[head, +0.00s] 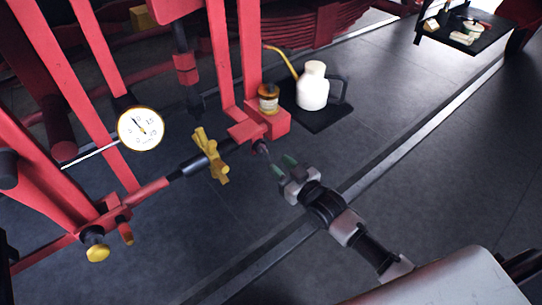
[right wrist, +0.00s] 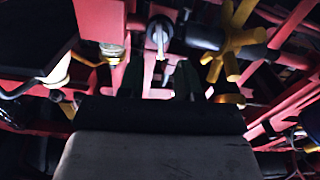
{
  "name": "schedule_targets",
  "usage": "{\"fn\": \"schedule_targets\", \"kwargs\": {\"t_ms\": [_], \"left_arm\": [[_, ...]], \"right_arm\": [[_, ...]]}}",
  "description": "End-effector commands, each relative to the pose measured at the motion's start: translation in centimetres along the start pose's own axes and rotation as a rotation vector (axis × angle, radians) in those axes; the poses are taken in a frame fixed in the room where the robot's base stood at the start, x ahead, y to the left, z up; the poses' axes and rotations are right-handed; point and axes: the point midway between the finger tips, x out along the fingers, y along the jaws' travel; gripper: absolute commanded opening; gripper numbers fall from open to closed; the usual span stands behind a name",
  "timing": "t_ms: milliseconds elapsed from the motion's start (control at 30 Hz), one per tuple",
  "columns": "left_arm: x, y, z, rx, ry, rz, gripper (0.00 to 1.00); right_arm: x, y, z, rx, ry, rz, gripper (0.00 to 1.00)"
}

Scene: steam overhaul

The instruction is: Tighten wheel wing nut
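A yellow handle with several arms (head: 211,155) sits on the dark rod of the red linkage; it also shows in the right wrist view (right wrist: 232,42), at upper right. A small grey stud-like part (head: 262,147) sticks out under the red block; in the right wrist view a grey pin (right wrist: 160,38) shows ahead of the fingers. I cannot tell for sure which is the wheel wing nut. My right gripper (head: 282,164) is open, its green-tipped fingers apart and empty, just short of the stud and right of the yellow handle. My left gripper is not in view.
A white oil can (head: 313,88) stands on a dark tray (head: 318,119) behind my gripper. A brass-topped jar (head: 268,98) sits on the red block (head: 268,122). Red bars and a round gauge (head: 140,129) fill the left. A rail (head: 400,151) crosses the dark floor, clear at right.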

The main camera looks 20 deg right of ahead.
Motion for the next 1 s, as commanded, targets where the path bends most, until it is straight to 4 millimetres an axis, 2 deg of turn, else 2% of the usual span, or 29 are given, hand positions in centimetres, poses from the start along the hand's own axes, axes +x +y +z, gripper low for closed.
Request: {"fn": "schedule_targets", "kwargs": {"t_ms": [100,300,600,667,733,767,867,967,1000], "left_arm": [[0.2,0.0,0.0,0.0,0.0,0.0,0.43],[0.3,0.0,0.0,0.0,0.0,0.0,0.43],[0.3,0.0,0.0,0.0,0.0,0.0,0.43],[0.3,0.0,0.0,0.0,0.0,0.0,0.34],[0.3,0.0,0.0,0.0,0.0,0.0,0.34],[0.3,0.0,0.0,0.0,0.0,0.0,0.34],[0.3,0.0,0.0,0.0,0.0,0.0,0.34],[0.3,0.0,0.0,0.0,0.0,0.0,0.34],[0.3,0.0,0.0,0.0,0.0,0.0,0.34]], "right_arm": [[-2.2,0.0,0.1,0.0,-0.002,-0.001,0.34],[-3.9,0.0,0.0,0.0,-0.001,-0.001,0.34],[-4.1,0.0,0.0,0.0,0.0,0.0,0.34],[-4.1,0.0,0.1,0.0,-0.003,0.001,0.34],[-4.2,0.1,1.2,0.003,-0.026,0.007,0.34],[-4.3,0.2,2.1,0.005,-0.047,0.014,0.34],[-5.3,0.5,7.4,0.016,-0.169,0.045,0.34],[-8.1,0.1,16.0,0.037,-0.372,0.086,0.34],[-10.0,-0.3,19.8,0.048,-0.469,0.1,0.34]]}}
